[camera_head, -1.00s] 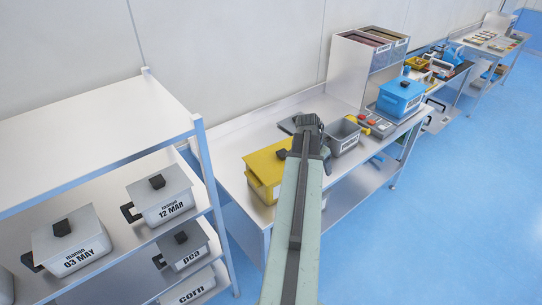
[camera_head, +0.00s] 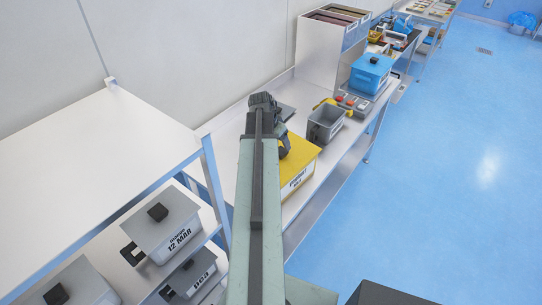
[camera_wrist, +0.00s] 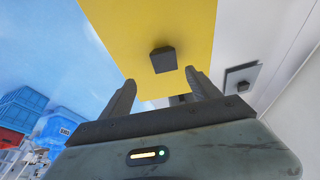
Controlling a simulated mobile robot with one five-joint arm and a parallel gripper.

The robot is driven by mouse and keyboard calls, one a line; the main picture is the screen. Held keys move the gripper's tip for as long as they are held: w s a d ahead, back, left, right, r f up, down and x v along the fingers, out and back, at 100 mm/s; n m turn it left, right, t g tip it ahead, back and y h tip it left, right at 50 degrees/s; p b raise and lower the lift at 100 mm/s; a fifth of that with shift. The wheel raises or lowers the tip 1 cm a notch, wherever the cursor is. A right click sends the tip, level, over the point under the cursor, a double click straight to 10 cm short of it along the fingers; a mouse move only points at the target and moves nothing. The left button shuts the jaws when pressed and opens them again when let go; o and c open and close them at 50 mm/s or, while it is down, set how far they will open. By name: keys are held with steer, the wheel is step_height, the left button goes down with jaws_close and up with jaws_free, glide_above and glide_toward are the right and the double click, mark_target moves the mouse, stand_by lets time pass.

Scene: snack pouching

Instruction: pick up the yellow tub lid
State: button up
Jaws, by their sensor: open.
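The yellow tub lid (camera_head: 303,153) sits on the yellow tub (camera_head: 312,173) on the steel counter, partly hidden behind my arm in the head view. In the wrist view the lid (camera_wrist: 150,25) fills the upper middle, with its dark square knob (camera_wrist: 163,61). My gripper (camera_wrist: 160,78) is open and empty. Its two fingers point toward the lid, and the knob appears just beyond the fingertips, roughly between them. Whether the fingers are at the knob's height is not clear. The head view hides the knob behind my arm.
A grey open bin (camera_head: 326,123) stands right behind the yellow tub. A blue tub (camera_head: 370,73) and a panel with red buttons (camera_head: 352,102) are farther along. A shelf rack (camera_head: 95,160) with grey tubs stands at the left.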

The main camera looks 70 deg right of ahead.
mark_target(280, 151)
steer(key=b+x, duration=0.2)
steer(key=w+b+x, duration=0.1)
steer(key=b+x, duration=0.4)
steer(key=x, duration=0.1)
steer(key=shift+w+a+f+b, duration=0.1)
steer(key=shift+w+f+b, duration=0.05)
steer(key=shift+b, duration=0.15)
steer(key=shift+c, duration=0.3)
jaws_close()
